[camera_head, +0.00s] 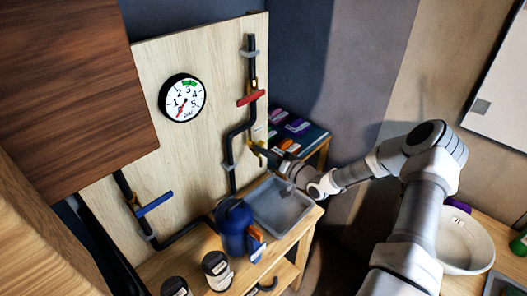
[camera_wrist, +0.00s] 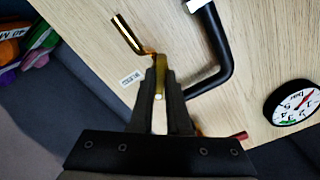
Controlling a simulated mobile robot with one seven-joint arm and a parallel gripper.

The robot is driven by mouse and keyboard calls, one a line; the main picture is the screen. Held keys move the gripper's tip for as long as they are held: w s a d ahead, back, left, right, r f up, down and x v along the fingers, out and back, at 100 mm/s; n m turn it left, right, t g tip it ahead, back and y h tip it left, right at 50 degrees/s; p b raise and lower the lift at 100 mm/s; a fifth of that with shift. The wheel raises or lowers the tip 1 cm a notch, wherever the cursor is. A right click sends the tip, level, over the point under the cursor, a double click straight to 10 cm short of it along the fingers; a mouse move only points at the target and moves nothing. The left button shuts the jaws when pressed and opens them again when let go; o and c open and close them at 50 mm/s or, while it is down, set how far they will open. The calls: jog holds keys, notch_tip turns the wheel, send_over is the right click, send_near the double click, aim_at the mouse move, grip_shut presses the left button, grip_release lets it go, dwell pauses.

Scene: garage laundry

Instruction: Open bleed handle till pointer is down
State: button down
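A yellow handle (camera_wrist: 160,72) sits on a brass fitting beside the black pipe, low on the right of the wooden board. In the head view the yellow fitting (camera_head: 256,153) shows just at my fingertips. My gripper (camera_head: 267,152) reaches it from the right. In the wrist view my gripper (camera_wrist: 161,80) has its two fingers close together, one on each side of the yellow handle, seemingly clamped on it. The round white gauge (camera_head: 183,98) has a red pointer aimed to the lower left, near the low end. The gauge is partly visible in the wrist view (camera_wrist: 293,106).
A red handle (camera_head: 251,97) is above on the same pipe, and a blue handle (camera_head: 155,204) is at lower left. A grey sink tray (camera_head: 304,204) lies below my gripper. A blue jug (camera_head: 231,228) and dark jars (camera_head: 217,269) stand nearby.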

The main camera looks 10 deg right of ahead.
jog(key=shift+f+b, duration=0.1)
jog(key=shift+b, duration=0.2)
jog(key=shift+n+b, duration=2.9)
jog(key=shift+b, duration=0.85)
jog(key=c, duration=0.9)
grip_release()
